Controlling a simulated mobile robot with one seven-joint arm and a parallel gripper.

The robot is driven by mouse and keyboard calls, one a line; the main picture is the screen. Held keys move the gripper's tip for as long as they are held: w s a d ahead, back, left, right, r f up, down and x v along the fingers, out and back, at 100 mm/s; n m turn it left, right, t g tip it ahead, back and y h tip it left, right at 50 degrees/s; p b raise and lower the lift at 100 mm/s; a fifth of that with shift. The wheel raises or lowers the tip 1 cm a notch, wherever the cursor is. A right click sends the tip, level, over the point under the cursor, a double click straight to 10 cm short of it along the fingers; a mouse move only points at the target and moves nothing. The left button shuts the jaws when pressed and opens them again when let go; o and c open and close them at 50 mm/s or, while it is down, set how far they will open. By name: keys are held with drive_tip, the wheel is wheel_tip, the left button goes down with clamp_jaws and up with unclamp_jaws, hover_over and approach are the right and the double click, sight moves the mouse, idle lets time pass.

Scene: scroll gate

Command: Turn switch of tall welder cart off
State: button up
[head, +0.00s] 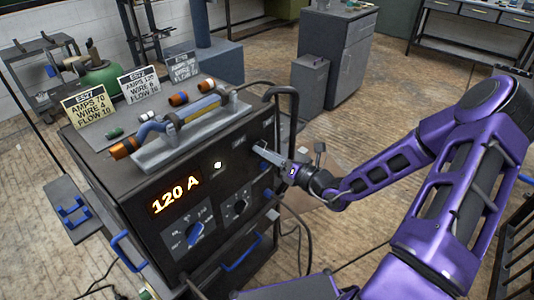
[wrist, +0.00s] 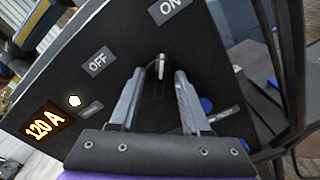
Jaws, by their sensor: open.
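The tall welder cart (head: 205,165) is a dark box with a lit orange "120 A" display (head: 175,196) and a glowing white lamp (head: 217,165). Its switch (wrist: 160,66) is a small metal lever on the front panel in the wrist view. An "ON" label (wrist: 168,8) and an "OFF" label (wrist: 98,62) sit on the panel near it. My gripper (head: 260,151) is at the upper right of the panel. In the wrist view its fingers (wrist: 159,75) are apart, one on each side of the lever; I cannot tell whether either touches it. In the head view the gripper hides the switch.
Torches (head: 175,125) and several cards, one reading "AMPS 70" (head: 90,104), are on top of the cart. A black handle (head: 293,110) rises at its right edge. Blue knobs (head: 195,234) are lower on the panel. A grey cabinet (head: 335,55) stands behind; wooden floor is open to the right.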

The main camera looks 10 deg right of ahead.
clamp_jaws()
idle(0.5)
drive_tip(key=shift+s+a+n+b, duration=0.1)
drive_tip(key=shift+n+b, duration=0.6)
drive_tip(key=shift+n, duration=3.25)
drive_tip(key=shift+s+n+b, duration=0.1)
drive_tip(key=shift+n+b, duration=0.55)
drive_tip(key=shift+n, duration=3.3)
unclamp_jaws()
